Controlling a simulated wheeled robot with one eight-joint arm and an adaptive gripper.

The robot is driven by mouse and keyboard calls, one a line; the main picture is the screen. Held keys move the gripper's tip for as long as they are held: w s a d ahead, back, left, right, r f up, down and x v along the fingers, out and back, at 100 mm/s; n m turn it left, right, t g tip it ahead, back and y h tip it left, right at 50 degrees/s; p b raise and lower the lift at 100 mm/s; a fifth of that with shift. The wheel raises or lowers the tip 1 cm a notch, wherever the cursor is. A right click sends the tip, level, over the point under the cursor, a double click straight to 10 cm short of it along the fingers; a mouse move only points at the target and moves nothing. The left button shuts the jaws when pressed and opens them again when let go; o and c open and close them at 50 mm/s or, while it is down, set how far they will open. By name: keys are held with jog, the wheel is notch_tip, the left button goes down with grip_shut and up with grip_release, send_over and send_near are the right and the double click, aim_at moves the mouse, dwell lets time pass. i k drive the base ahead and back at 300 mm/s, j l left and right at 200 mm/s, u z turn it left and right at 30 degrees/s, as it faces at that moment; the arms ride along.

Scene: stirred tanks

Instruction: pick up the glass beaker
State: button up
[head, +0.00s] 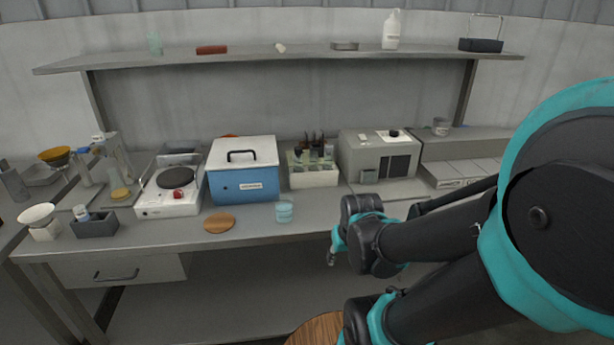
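A small clear, pale-blue glass beaker (284,212) stands upright on the front part of the grey bench, in front of the blue box. My gripper (334,255) is in the head view to the right of this beaker, near the bench's front edge and apart from it. My own arm partly hides the gripper, and I cannot make out whether its fingers are open or shut. Another greenish glass vessel (154,43) stands on the upper shelf, and a clear jar (440,126) stands at the right.
A round wooden disc (219,222) lies left of the beaker. Behind are a hot plate (155,203), a blue box (243,186) with a white lid, a bottle rack (313,177) and a grey instrument (360,155).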

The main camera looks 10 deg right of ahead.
aim_at(283, 203)
jog(key=j, duration=1.25)
jog(key=j+z, duration=0.1)
jog(key=j, duration=1.15)
jog(key=j+z, duration=0.1)
jog(key=z, duration=0.25)
jog(key=j+z, duration=0.1)
jog(key=z, duration=0.3)
jog(key=k+j+z, duration=0.1)
jog(key=z, duration=0.25)
